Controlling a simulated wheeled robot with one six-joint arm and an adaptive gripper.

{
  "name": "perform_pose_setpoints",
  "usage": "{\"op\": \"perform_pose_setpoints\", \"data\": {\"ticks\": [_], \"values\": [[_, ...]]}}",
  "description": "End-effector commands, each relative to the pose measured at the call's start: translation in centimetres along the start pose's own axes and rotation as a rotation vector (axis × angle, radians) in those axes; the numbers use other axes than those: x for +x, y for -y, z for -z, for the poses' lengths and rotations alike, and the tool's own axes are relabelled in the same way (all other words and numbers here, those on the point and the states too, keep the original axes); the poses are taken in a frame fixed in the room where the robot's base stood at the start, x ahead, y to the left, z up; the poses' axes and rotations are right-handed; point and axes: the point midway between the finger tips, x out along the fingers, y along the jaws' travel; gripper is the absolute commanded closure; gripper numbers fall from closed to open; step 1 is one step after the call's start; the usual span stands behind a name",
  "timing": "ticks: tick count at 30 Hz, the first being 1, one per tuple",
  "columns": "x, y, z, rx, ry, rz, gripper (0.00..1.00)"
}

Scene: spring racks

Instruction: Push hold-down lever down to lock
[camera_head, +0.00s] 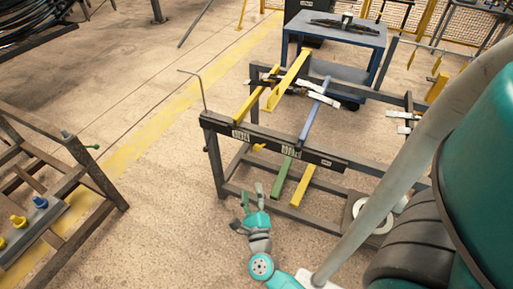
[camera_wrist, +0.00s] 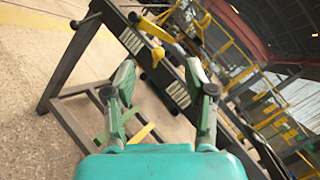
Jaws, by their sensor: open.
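The spring rack (camera_head: 270,138) is a dark metal frame with yellow, green and blue bars across it. A thin bent rod (camera_head: 200,92) stands up at its near left corner. I cannot tell for certain which part is the hold-down lever. In the wrist view, a yellow bar with an angled end (camera_wrist: 150,27) lies across the rack's dark front rail (camera_wrist: 130,38). My gripper (camera_head: 251,193) is low in front of the rack, below its front rail in the picture. It is open and empty in the wrist view (camera_wrist: 160,72), its two fingers spread toward the rail, seemingly apart from it.
A blue cart (camera_head: 335,36) stands behind the rack. Another metal rack (camera_head: 90,170) with yellow-topped parts is at the left. Open concrete floor (camera_head: 150,180) with a yellow stripe lies between the racks. A white ring-shaped part (camera_head: 372,222) is at the rack's right.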

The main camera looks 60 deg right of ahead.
Motion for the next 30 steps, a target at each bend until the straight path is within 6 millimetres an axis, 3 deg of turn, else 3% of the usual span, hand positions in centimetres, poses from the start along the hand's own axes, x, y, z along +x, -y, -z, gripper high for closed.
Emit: {"op": "perform_pose_setpoints", "data": {"ticks": [1,6,12,20,30], "values": [[2.2,-0.3,0.5,0.113,-0.045,0.036,0.45],[7.4,-1.1,2.7,0.452,-0.177,0.137,0.45],[10.8,-1.7,4.2,0.680,-0.259,0.211,0.45],[12.9,-1.7,5.0,0.733,-0.278,0.231,0.45],[18.4,-1.0,6.9,0.730,-0.277,0.231,0.45]]}}
